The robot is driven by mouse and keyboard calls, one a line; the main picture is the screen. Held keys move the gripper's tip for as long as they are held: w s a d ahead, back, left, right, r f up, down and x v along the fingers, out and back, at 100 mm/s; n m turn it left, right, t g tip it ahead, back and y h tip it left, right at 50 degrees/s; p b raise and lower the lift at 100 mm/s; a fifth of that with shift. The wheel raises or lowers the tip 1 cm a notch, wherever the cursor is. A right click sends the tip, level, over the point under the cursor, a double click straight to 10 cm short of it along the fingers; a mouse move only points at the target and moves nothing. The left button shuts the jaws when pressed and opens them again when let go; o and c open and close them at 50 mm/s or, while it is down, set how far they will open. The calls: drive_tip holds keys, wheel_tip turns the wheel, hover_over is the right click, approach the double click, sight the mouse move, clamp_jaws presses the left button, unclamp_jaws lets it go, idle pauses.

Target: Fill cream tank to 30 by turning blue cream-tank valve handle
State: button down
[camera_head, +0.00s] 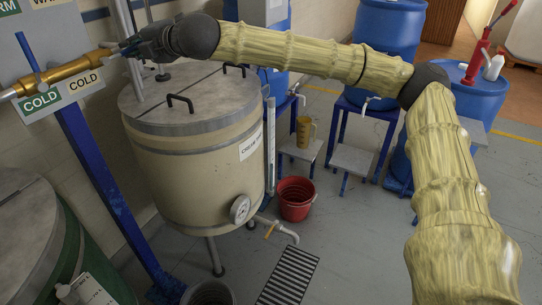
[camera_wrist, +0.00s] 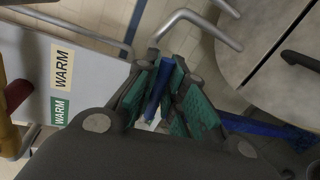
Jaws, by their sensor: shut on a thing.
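The cream tank (camera_head: 190,165) is a large beige drum with a grey lid, a label and a round dial (camera_head: 240,209) low on its front. I cannot read the dial. A clear upright level tube (camera_head: 270,145) stands at its right side; its level is too small to read. My gripper (camera_head: 126,45) is above the tank's back left, at the right end of the brass pipe. In the wrist view its green-padded fingers (camera_wrist: 168,95) are closed around the blue valve handle (camera_wrist: 164,82). In the head view my gripper mostly hides this handle.
A brass pipe (camera_head: 75,68) with another blue lever (camera_head: 29,52) runs past COLD signs. A steel pipe (camera_head: 128,35) rises behind the tank lid. A dark green tank (camera_head: 70,255) is at lower left. A red bucket (camera_head: 295,198) stands on the floor. Blue drums (camera_head: 388,25) stand behind.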

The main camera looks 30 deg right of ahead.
drive_tip(key=n, duration=0.1)
drive_tip(key=r+n, duration=0.2)
drive_tip(key=shift+s+a+r+t+h, duration=0.25)
drive_tip(key=shift+s+a+t+h, duration=0.05)
drive_tip(key=shift+a+t+h, duration=0.1)
drive_tip(key=n, duration=0.1)
drive_tip(key=a+r+n, duration=0.1)
drive_tip(key=s+r+n+t, duration=0.1)
drive_tip(key=n, duration=0.1)
drive_tip(key=shift+a+b, duration=0.25)
drive_tip(key=shift+b, duration=0.05)
drive_tip(key=shift+r, duration=0.1)
